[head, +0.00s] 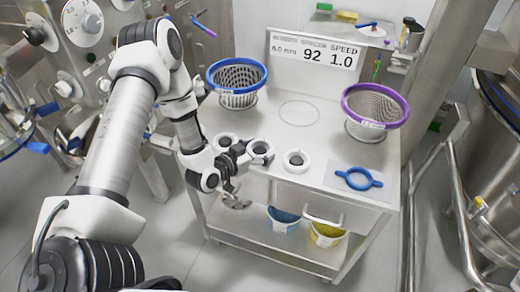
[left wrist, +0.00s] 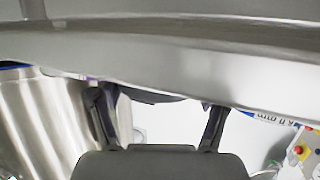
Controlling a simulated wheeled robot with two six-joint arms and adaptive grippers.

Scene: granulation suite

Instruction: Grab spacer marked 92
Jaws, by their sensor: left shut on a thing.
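Three white ring-shaped spacers are near the front left of the steel cart top: a left one (head: 225,141), a middle one (head: 261,146) and a right one (head: 296,160). Their markings are too small to read. My left gripper (head: 256,156) reaches in from the left and is shut on the middle spacer, its dark fingers covering part of the ring. I cannot tell whether this spacer is lifted. In the left wrist view the two fingers of the left gripper (left wrist: 160,112) stand apart, and the spacer is not clear there. My right gripper is not in view.
On the steel cart (head: 300,90) stand a blue-rimmed basket (head: 237,76), a purple-rimmed basket (head: 375,108) and a sign (head: 314,58) reading 92 and 1.0. A blue two-handled tool (head: 358,179) lies at the front right. Blue (head: 283,220) and yellow (head: 326,234) buckets sit below.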

